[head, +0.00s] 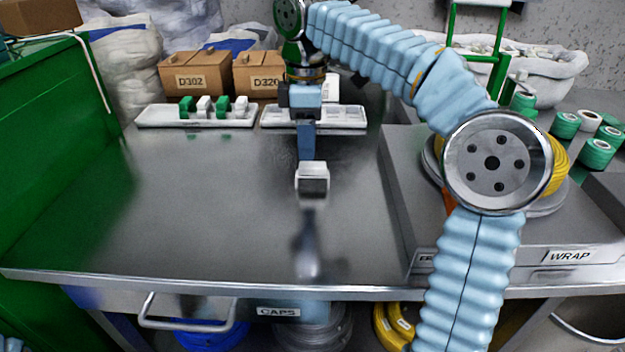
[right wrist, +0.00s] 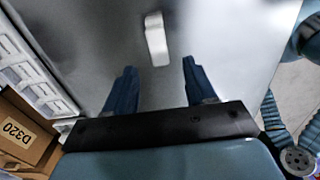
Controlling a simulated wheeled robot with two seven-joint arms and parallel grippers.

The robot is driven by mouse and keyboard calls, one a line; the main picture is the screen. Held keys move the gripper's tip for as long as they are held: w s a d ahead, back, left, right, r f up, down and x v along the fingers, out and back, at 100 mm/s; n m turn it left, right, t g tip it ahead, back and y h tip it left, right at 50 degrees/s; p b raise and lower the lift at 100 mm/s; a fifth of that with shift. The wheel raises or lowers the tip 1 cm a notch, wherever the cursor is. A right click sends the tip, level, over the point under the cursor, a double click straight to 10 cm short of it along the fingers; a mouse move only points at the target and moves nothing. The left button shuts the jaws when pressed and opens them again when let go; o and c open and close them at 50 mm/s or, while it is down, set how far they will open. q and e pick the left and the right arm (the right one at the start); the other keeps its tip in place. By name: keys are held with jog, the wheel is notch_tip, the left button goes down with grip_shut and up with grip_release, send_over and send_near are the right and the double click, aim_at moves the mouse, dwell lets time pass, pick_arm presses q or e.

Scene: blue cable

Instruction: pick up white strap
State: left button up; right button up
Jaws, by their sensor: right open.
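The white strap (head: 312,172) is a small white piece near the middle of the dark metal table. It also shows in the right wrist view (right wrist: 156,40) as a narrow white bar lying just beyond my fingertips, in line with the gap between them. My right gripper (head: 306,154) points down over the table, close to the strap in the head view. In the right wrist view its blue fingers (right wrist: 158,68) are apart with nothing between them. The exact height of the fingertips above the table is hard to tell. My left gripper is not in view.
A white tray (head: 150,117) with green and white pieces stands at the back left. Another white tray (head: 351,117) is behind my right gripper. Cardboard boxes (head: 191,77) stand behind them. A grey raised platform (head: 408,215) borders the right side. The table's left half is clear.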

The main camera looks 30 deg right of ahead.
aim_at(312, 164)
jog(key=f, duration=0.2)
jog(key=f+b, duration=0.1)
jog(key=f, duration=0.1)
jog(key=f+b, duration=0.1)
jog(key=f, duration=0.2)
jog(key=shift+s+d, duration=0.15)
jog(key=shift+d, duration=0.25)
jog(key=shift+c, duration=0.4)
grip_shut()
jog(key=shift+r, duration=0.15)
